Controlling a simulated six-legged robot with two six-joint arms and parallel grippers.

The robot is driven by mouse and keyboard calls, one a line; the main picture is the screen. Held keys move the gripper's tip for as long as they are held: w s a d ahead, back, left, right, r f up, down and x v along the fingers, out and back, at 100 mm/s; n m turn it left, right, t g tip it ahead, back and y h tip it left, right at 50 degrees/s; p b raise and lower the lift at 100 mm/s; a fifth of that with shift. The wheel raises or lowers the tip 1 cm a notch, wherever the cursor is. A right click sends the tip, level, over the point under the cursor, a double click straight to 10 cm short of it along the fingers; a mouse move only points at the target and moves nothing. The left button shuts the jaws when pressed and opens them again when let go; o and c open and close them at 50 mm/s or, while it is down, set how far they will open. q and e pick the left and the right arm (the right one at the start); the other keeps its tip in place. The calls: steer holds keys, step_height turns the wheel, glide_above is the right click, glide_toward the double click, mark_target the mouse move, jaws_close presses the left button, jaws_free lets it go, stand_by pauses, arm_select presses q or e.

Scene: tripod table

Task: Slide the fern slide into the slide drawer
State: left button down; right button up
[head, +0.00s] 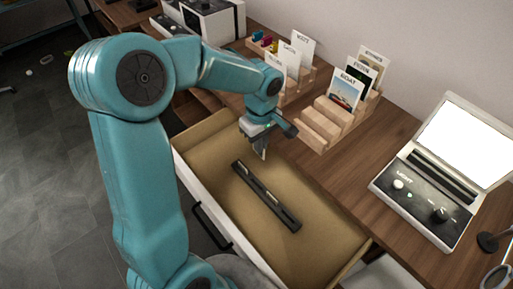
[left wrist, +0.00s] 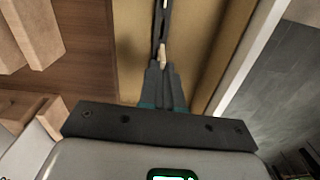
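The slide drawer (head: 325,232) is open, its inside tan and its front white; it also shows in the left wrist view (left wrist: 205,55). A long black slotted rack (head: 281,210) lies in it with two small pale pieces in its slots; the rack shows in the left wrist view (left wrist: 164,22). I cannot make out which piece, if any, is the fern slide. My left gripper (head: 263,155) points down over the drawer near the rack's far end. My right gripper is not in view.
Wooden stepped stands (head: 327,122) with labelled picture cards stand behind the drawer. A light box (head: 425,195) with a bright raised panel is at the right. A white and black machine (head: 205,20) is at the back left. The drawer's walls stand around the rack.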

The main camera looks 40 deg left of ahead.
arm_select(q)
steer(key=shift+n, duration=0.4)
steer(key=f+b, duration=0.3)
steer(key=f, duration=0.2)
steer(key=f+b, duration=0.4)
steer(key=f, duration=0.1)
steer(key=f+b, duration=0.4)
steer(key=f, duration=0.2)
steer(key=shift+s+a+f, duration=0.1)
steer(key=shift+s+a, duration=0.05)
steer(key=shift+s, duration=0.1)
steer(key=shift+f, duration=0.15)
steer(key=shift+f+b, duration=1.5)
steer(key=shift+b, duration=0.2)
steer(key=c, duration=1.3)
jaws_free()
steer(key=shift+o, duration=0.2)
